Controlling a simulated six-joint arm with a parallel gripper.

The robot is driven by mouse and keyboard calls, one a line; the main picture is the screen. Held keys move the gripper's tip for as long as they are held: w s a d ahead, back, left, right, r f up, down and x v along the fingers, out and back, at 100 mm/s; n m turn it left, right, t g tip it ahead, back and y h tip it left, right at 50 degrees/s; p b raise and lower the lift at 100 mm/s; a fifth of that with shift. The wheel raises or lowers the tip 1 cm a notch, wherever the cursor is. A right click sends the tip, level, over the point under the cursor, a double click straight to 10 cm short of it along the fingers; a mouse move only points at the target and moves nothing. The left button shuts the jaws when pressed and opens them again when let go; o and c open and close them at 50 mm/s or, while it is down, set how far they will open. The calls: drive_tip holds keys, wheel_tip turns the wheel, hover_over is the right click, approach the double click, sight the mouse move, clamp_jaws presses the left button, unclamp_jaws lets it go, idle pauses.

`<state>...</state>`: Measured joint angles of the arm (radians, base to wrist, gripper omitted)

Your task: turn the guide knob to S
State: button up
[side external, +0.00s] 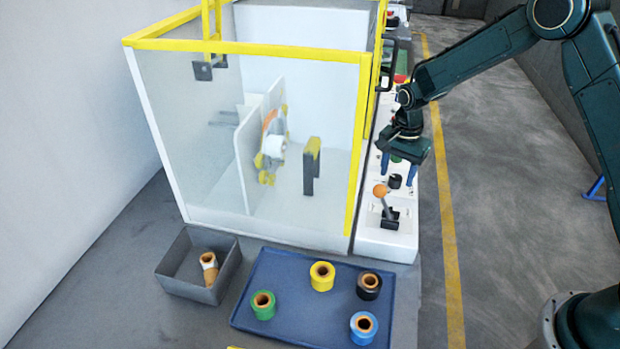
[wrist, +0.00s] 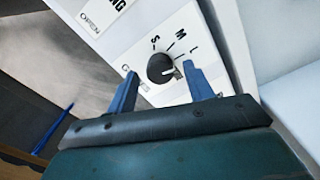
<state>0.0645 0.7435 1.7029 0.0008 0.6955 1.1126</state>
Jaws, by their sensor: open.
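The guide knob (wrist: 158,69) is round and black on a white panel, with the letters S, M and L printed around it in the wrist view. A white mark shows at its right edge, nearest the L side and away from S. In the side view the knob (side external: 395,181) is a small black disc on the control panel. My gripper (side external: 397,168) points down at the panel there, just above the knob. In the wrist view my gripper (wrist: 160,72) is open, with one blue finger on each side of the knob. I cannot tell whether either finger touches it.
An orange-ball lever (side external: 381,191) stands on the panel, close in front of my gripper. The yellow-framed clear enclosure (side external: 250,120) is just left of the panel. A blue tray (side external: 295,314) with several coloured rolls and a grey bin (side external: 180,287) lie in front.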

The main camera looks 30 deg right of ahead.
drive_tip(key=shift+f, duration=0.55)
drive_tip(key=c, duration=1)
